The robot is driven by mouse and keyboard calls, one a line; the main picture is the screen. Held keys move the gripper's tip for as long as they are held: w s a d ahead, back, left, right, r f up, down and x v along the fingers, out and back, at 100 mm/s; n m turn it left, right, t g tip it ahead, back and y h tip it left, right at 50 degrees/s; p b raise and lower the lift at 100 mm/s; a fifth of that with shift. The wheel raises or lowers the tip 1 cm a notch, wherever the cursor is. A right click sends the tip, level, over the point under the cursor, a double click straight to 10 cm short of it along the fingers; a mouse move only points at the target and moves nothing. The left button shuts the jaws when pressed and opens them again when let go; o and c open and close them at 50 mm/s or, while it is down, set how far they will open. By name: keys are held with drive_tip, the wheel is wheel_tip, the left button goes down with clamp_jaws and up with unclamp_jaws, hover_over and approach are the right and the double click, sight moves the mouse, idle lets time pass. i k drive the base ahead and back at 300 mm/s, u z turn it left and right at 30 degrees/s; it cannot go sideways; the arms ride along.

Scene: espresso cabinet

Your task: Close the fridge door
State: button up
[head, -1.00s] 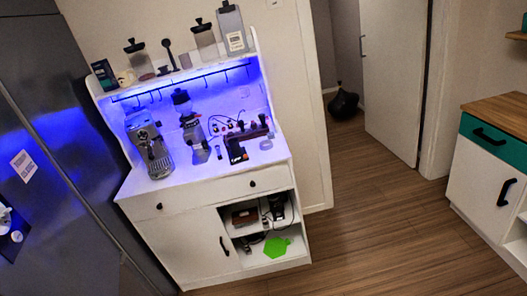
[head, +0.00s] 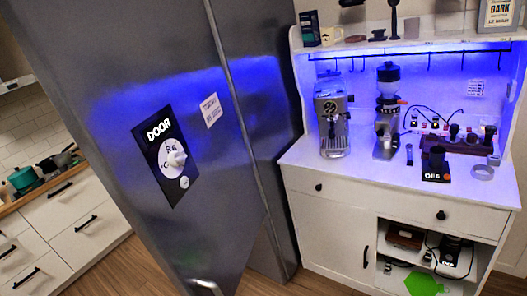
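The fridge is a tall dark grey metal cabinet. Its front panel (head: 115,75) fills the left middle of the head view and bears a black DOOR label plate (head: 166,165) with a white dial and a small white note (head: 210,111). A curved metal handle (head: 206,287) shows at the bottom edge. A vertical seam separates this panel from another grey surface (head: 262,60) to its right, beside the coffee cabinet. No fridge interior shows, and I cannot tell how far the door stands open. My gripper is not in view.
A white coffee cabinet (head: 335,215) with blue light stands right of the fridge, holding an espresso machine (head: 332,120) and a grinder (head: 387,110). White kitchen drawers (head: 65,215) stand at the left. Wooden floor (head: 312,285) shows at the bottom.

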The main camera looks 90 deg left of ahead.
sight(133, 83)
drive_tip(key=u, duration=0.1)
drive_tip(key=i, duration=0.1)
drive_tip(key=u, duration=2.25)
drive_tip(key=k, duration=0.85)
drive_tip(key=u, duration=0.2)
drive_tip(key=i, duration=0.85)
drive_tip(key=u, duration=0.4)
